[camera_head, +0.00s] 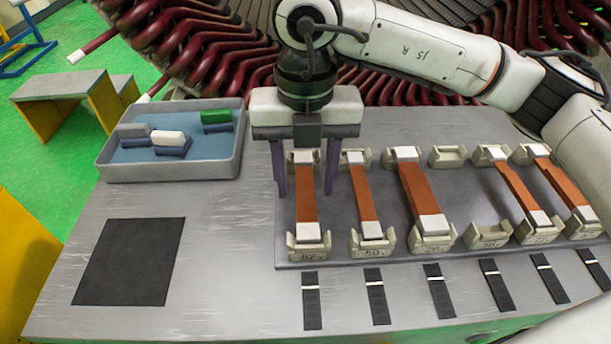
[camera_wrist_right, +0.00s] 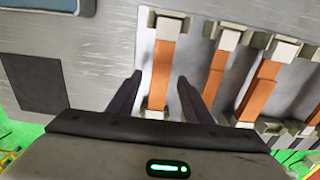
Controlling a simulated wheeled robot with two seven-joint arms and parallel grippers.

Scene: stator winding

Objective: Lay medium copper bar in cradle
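Copper bars with white ends lie in pairs of pale cradle blocks on a grey plate. My right gripper (camera_head: 306,190) points down over the leftmost copper bar (camera_head: 307,215). Its two fingers are open, one on each side of that bar with gaps between. In the right wrist view the gripper (camera_wrist_right: 159,80) also straddles this bar (camera_wrist_right: 159,75). The bar's ends rest in its cradle (camera_head: 308,250). A narrower bar (camera_head: 362,195) and a wider bar (camera_head: 419,190) lie to its right. The fourth cradle (camera_head: 487,237) is empty. My left gripper is out of view.
Two more bars lie at right, the nearer one (camera_head: 517,190) beside the empty cradle. A blue-lined tray (camera_head: 170,172) with small blocks stands at back left. A black mat (camera_head: 130,262) lies at front left. Black strips line the front. The stator (camera_head: 200,45) stands behind.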

